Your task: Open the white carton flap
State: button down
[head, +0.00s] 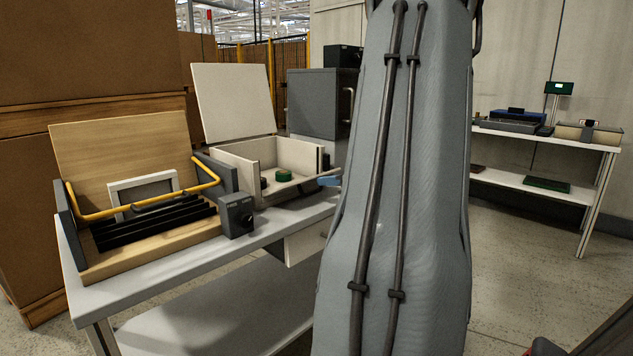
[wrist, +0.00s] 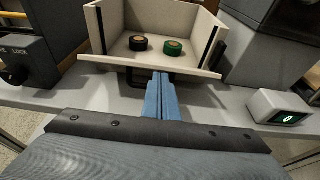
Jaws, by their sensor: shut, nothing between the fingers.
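The white carton (head: 290,161) stands on the table, and its large top flap (head: 233,102) stands up, leaning back. Its inside is visible, with a black roll (wrist: 138,43) and a green roll (wrist: 173,48) on its floor. In the wrist view the carton (wrist: 111,30) is open toward me, with a pale panel edge (wrist: 120,67) along its front. My gripper (wrist: 160,78) is shut and empty, its blue fingers pointing at the middle of that front edge. Whether they touch it I cannot tell. In the head view my arm hides most of the gripper; only blue fingertips (head: 329,181) show.
A wooden case (head: 120,143) with a yellow bar and a dark control box (head: 237,215) stand left of the carton. A grey cabinet (head: 313,102) stands behind. A small white readout box (wrist: 280,107) sits at right in the wrist view. Another table (head: 550,139) stands at far right.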

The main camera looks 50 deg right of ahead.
jog(key=shift+f, duration=0.1)
jog(key=s+a+b, duration=0.1)
jog(key=s+b, duration=0.1)
jog(key=s, duration=0.9)
jog(key=shift+s+f, duration=0.3)
jog(key=shift+f, duration=0.05)
jog(key=shift+a, duration=0.1)
